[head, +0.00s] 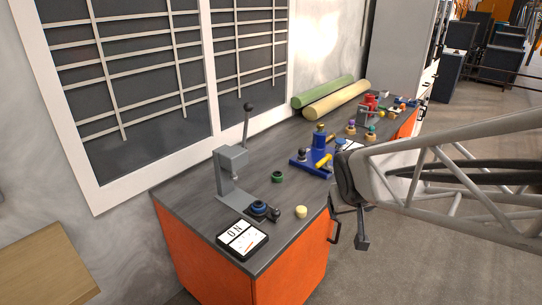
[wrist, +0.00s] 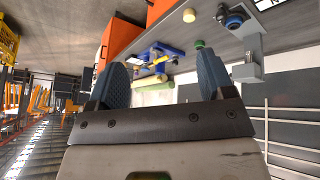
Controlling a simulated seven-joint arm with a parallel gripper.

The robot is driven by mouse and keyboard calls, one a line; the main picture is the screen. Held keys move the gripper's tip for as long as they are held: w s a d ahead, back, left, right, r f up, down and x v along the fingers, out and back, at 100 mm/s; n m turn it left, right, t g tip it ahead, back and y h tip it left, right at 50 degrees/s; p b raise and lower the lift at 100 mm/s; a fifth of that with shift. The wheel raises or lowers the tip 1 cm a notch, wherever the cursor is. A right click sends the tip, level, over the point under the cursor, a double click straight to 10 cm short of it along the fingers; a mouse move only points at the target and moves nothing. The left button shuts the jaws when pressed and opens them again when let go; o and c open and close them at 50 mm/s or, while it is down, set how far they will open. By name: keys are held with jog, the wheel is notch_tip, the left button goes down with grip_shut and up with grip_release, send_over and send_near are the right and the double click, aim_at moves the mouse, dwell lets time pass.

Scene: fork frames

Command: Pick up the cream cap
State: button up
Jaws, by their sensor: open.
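The cream cap (head: 301,212) is a small, pale round piece. It sits on the grey bench top near the front edge, right of a dark knob and a blue ring piece. It also shows at the top of the wrist view (wrist: 189,15). My gripper (head: 348,232) hangs off the front side of the bench, to the right of the cap and apart from it. In the wrist view my gripper (wrist: 162,62) has its two blue-grey fingers spread wide with nothing between them.
A grey lever press (head: 230,178) stands left of the cap, with a blue ring piece (head: 258,207) at its foot. A white-faced box (head: 243,238) lies at the near corner. A green cap (head: 278,177) and a blue fixture (head: 314,160) stand farther back. Rolls (head: 336,99) lie behind.

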jog(key=w+d+f+n+t, duration=0.1)
jog(key=w+f, duration=0.2)
jog(key=w, duration=0.3)
jog(key=w+d+f+t, duration=0.1)
jog(key=w+f, duration=0.2)
jog(key=w, duration=0.2)
jog(key=w+f+n+t+y, duration=0.3)
jog(key=w+f+y, duration=0.1)
jog(key=w+f, duration=0.8)
jog(key=n+t+y, duration=0.1)
jog(key=n+y, duration=0.1)
jog(key=y, duration=0.2)
send_near(304, 210)
jog(key=w+a, duration=0.1)
jog(key=w, duration=0.1)
jog(key=shift+w+a+f, duration=0.1)
jog(key=shift+a+f, duration=0.05)
jog(key=shift+f, duration=0.35)
jog(key=shift+x, duration=1.3)
jog(key=shift+x, duration=2.6)
